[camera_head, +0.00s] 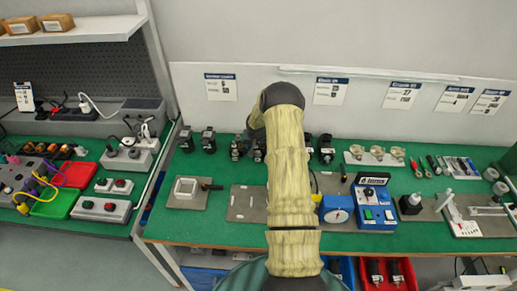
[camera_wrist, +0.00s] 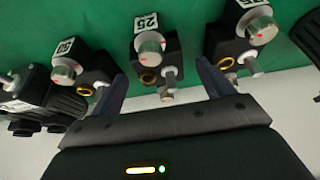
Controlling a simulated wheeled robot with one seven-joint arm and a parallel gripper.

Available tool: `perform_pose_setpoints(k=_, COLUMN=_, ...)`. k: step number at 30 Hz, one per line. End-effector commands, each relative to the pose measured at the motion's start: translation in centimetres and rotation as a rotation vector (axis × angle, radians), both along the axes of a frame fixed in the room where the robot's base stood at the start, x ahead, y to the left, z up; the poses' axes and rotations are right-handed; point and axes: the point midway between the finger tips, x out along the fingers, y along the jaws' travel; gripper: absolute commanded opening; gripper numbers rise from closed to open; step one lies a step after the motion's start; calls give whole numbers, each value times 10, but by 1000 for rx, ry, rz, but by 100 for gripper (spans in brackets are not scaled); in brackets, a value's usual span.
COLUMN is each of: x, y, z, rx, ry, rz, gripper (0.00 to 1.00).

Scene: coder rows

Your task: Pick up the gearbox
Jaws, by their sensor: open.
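Several black block-shaped units stand in a row at the back of the green table, such as one at the left (camera_head: 208,140); none is plainly marked as the gearbox. In the wrist view, a black unit with a silver knob, a brass ring and a white number label (camera_wrist: 150,57) lies between the fingers of my gripper (camera_wrist: 157,68). Similar units stand to its left (camera_wrist: 84,66) and right (camera_wrist: 240,38). My gripper is open, and I see no firm contact with the middle unit. In the head view my arm hides the gripper and part of the row.
A dark ribbed unit (camera_wrist: 35,98) is at the left of the wrist view. A blue box with a dial (camera_head: 336,211) and a control box (camera_head: 373,207) stand right of my arm. A holder with several pale parts (camera_head: 375,157) is at the back. The table's front left (camera_head: 185,228) is clear.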

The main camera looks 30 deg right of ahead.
Motion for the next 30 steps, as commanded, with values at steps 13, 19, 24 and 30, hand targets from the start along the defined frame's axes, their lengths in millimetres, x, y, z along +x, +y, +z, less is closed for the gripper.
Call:
perform_pose_setpoints(k=13, x=6, y=-6, z=-18, rx=0, ry=0, rz=0, gripper=80)
perform_pose_setpoints(k=19, x=5, y=-7, z=-18, rx=0, ry=0, rz=-2, gripper=80)
perform_pose_setpoints(k=24, x=6, y=-5, z=-18, rx=0, ry=0, rz=1, gripper=70)
perform_pose_setpoints(k=30, x=7, y=-4, z=-18, rx=0, ry=0, rz=3, gripper=31)
